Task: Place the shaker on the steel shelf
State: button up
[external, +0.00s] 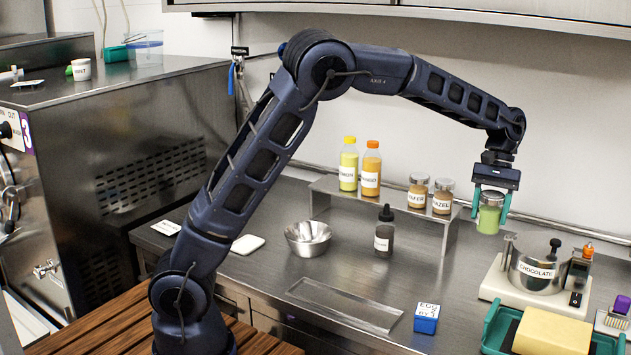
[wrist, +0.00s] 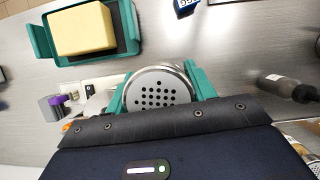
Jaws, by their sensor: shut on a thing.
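The shaker (external: 489,214) is a clear jar with green contents and a metal lid. My gripper (external: 491,208) has its teal fingers shut on it and holds it upright, to the right of the steel shelf. In the wrist view the shaker's perforated round lid (wrist: 160,92) sits between the fingers (wrist: 165,88). The steel shelf (external: 331,187) is a low raised ledge against the back wall. Two bottles stand at its left and two lidded jars (external: 418,192) at its right. Whether the shaker's base touches the counter is hard to tell.
A dark dropper bottle (external: 384,232) and a steel bowl (external: 308,237) stand in front of the shelf. A scale with a chocolate pot (external: 535,270) is right of the shaker. A teal tray with a yellow block (external: 552,333) and a blue box (external: 427,318) are nearer.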

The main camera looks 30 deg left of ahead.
jog(key=shift+s+r+m+y, duration=0.25)
jog(key=shift+s+m+y, duration=0.25)
jog(key=shift+m, duration=0.5)
jog(key=shift+s+a+r+m+y, duration=0.2)
jog(key=shift+s+m+y, duration=0.1)
jog(key=shift+m, duration=0.5)
jog(key=w+a+r+m+y, duration=0.2)
jog(key=a+m, duration=0.1)
jog(key=m, duration=0.1)
notch_tip(320, 180, up, 9)
jog(key=m+t+y, duration=0.1)
jog(key=m+t, duration=0.2)
jog(key=m, duration=0.5)
send_over(385, 188)
notch_tip(385, 188, down, 20)
jog(key=shift+a+r, duration=0.1)
jog(key=o, duration=1)
jog(key=shift+o, duration=0.2)
